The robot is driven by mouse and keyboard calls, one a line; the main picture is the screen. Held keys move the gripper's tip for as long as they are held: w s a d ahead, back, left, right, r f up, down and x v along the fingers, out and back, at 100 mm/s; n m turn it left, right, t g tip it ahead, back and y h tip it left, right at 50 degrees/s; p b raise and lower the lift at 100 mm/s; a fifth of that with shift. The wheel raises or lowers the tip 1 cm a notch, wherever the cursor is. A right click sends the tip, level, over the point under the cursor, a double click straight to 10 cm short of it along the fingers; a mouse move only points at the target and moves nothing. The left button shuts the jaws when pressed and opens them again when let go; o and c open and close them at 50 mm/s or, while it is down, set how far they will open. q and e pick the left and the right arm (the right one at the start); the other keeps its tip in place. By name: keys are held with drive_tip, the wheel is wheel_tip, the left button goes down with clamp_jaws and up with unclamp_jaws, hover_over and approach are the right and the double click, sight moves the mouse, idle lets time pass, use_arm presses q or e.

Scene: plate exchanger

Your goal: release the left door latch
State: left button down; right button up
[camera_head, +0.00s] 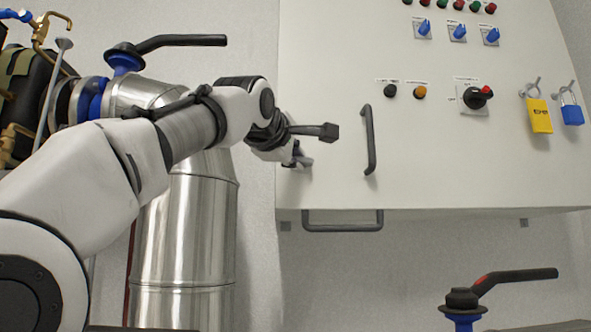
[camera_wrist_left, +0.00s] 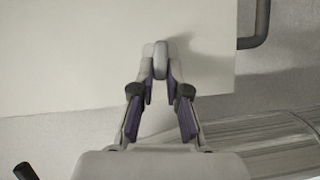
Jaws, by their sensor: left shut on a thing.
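The left door latch (camera_wrist_left: 160,60) is a small, rounded grey piece at the cabinet door's edge, and in the wrist view it sits between my fingertips. My left gripper (camera_wrist_left: 160,75) is shut on the latch, with its fingers drawn together from both sides. In the head view my left gripper (camera_head: 300,160) is at the lower left edge of the white cabinet door (camera_head: 440,150). There the gripper and wrist largely hide the latch. My right gripper is in neither view.
A vertical dark door handle (camera_head: 369,140) is just right of my left gripper. A bar handle (camera_head: 342,222) is under the cabinet. A shiny metal pipe (camera_head: 185,240) runs behind my left arm. Lower right is a black-levered valve (camera_head: 515,278).

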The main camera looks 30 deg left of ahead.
use_arm(q)
drive_tip(key=shift+f+n+t+b, duration=0.2)
drive_tip(key=shift+n+t+b, duration=0.1)
drive_tip(key=shift+n+b, duration=0.45)
drive_tip(key=c, duration=1.2)
unclamp_jaws()
